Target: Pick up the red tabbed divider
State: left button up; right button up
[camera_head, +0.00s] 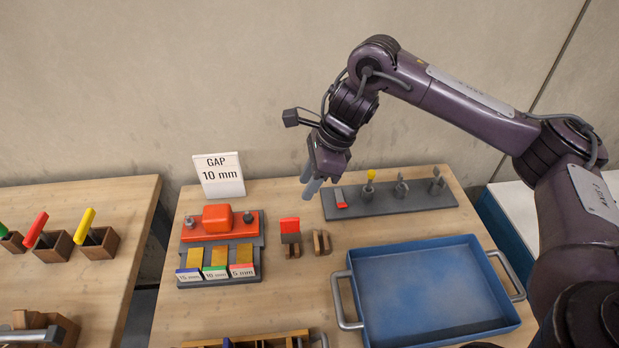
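A red-topped piece with a grey lower part (290,230) stands upright in a small wooden holder in the middle of the table, left of a second wooden piece (321,242). It looks like the red tabbed divider, though other red-tipped pieces are in view. One red piece (340,198) is at the left end of the grey rack (395,204). My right gripper (310,182) hangs above the table behind the divider and just left of the rack. Its two grey fingers look apart, with nothing between them. My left gripper is not in view.
A blue tray (428,290) with grey handles fills the right front. A red-and-grey fixture (218,224) with 15, 10 and 5 mm labels stands left, before a "GAP 10 mm" sign (219,175). Colour-tipped pieces in wooden blocks (98,244) stand on the left table.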

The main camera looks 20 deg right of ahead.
aim_at(290, 233)
jog(key=k+j, duration=0.2)
jog(key=k, duration=0.3)
jog(key=k+j, duration=0.2)
jog(key=k, duration=0.25)
jog(key=k+j, duration=0.2)
jog(key=k, duration=0.3)
